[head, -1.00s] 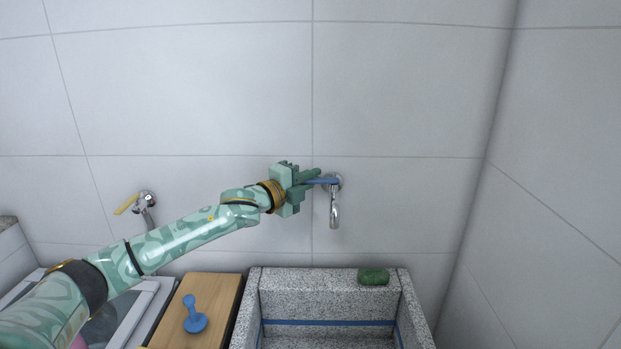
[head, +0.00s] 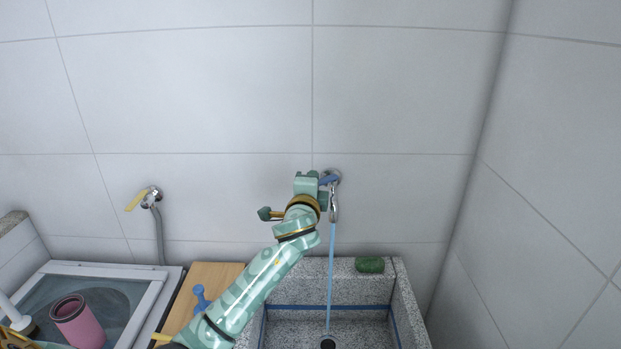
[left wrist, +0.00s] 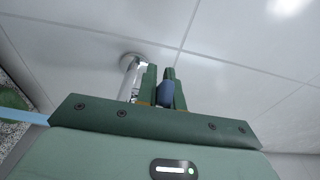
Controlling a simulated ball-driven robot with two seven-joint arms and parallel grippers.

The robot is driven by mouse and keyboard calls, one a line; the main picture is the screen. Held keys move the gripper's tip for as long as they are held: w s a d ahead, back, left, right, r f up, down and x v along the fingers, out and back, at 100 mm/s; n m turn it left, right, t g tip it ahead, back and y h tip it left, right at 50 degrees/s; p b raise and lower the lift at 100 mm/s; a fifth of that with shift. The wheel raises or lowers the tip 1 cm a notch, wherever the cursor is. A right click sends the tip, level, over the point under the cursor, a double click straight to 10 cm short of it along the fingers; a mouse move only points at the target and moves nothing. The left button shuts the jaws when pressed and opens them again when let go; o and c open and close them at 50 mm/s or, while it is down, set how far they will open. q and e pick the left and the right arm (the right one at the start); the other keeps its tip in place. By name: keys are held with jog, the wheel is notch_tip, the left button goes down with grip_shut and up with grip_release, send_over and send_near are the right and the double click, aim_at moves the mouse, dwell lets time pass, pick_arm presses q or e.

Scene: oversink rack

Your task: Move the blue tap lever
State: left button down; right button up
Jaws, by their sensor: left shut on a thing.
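The blue tap lever (head: 329,181) sits on the chrome tap (head: 335,205) on the tiled wall above the stone sink. My left gripper (head: 322,183) reaches it from the lower left and is shut on the lever. In the left wrist view the blue lever (left wrist: 166,93) shows between the two green fingers (left wrist: 163,88), with the chrome tap (left wrist: 130,78) just left of them. Blue water (head: 331,260) runs from the spout down into the sink. My right gripper is not in view.
The granite sink (head: 400,300) holds a dark drain, with a green sponge (head: 370,265) on its back ledge. A yellow-handled tap (head: 143,198) is at left. A blue-knobbed object (head: 200,297) stands on the wooden board (head: 213,273). A pink cup (head: 78,322) stands at far left.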

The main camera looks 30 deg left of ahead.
pick_arm(q)
jog(key=shift+d+f+n+y, duration=0.15)
jog(key=shift+n+y, duration=0.15)
jog(key=shift+y, duration=0.1)
jog(key=c, duration=1.5)
grip_release()
jog(key=shift+s, duration=0.1)
jog(key=v, duration=0.8)
jog(key=p+v, duration=0.1)
jog(key=v, duration=0.7)
jog(key=shift+s+r, duration=0.1)
jog(key=shift+r, duration=0.25)
